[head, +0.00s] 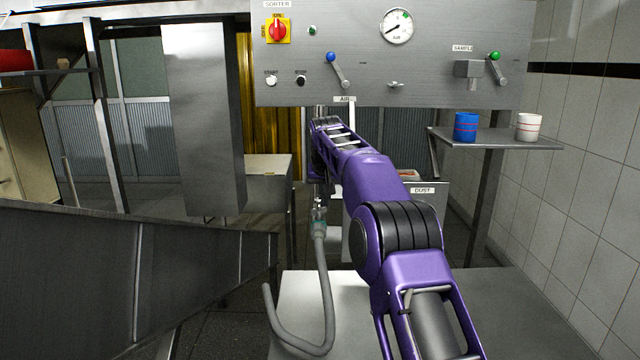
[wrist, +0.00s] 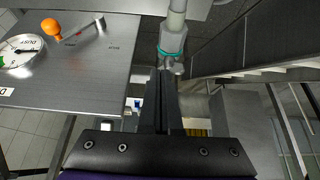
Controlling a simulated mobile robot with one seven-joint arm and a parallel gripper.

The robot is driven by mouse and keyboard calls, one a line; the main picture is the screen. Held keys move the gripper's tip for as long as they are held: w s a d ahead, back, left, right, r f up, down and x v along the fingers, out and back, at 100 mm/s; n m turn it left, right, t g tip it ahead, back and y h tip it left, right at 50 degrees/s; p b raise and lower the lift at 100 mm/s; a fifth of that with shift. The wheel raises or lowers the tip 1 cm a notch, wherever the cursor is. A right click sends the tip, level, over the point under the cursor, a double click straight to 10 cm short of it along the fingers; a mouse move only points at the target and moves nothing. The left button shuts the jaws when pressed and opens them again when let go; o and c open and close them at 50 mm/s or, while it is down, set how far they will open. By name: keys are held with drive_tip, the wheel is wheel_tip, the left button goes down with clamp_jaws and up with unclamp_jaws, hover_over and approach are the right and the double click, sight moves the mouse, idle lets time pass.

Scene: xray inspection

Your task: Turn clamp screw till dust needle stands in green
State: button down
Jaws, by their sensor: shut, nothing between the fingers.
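The dust gauge (wrist: 20,54) is a white dial at the left of the wrist view, seen turned. Its black needle lies off the small green patch at the dial's left edge. A grey hose fitting with a teal ring (wrist: 173,48) hangs at the top middle of that view, with a small metal piece, perhaps the clamp screw (wrist: 172,66), at its end. My gripper (wrist: 160,72) is shut and empty, its fingertips close to that piece; contact cannot be told. In the head view, the fitting (head: 319,222) tops a curved grey hose (head: 325,290); my arm hides the fingers.
An orange-knobbed lever (wrist: 52,28) sits beside the gauge on the dust panel. The upper panel (head: 430,75) carries an air gauge (head: 397,26) and levers. A shelf (head: 495,141) at right holds a blue cup (head: 465,126) and a white cup (head: 528,126). A metal chute (head: 130,270) stands at left.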

sight(319, 213)
drive_tip(key=shift+f+b, duration=1.05)
drive_tip(key=shift+f, duration=0.6)
drive_tip(key=shift+w+a+p, duration=0.25)
drive_tip(key=shift+w+p, duration=0.3)
drive_tip(key=shift+p, duration=0.5)
drive_tip(key=shift+s+a, duration=0.1)
drive_tip(key=shift+a, duration=0.2)
idle(0.3)
drive_tip(key=shift+a, duration=0.5)
drive_tip(key=shift+a, duration=0.45)
drive_tip(key=shift+s+a+f+b, duration=0.1)
drive_tip(key=shift+b, duration=0.35)
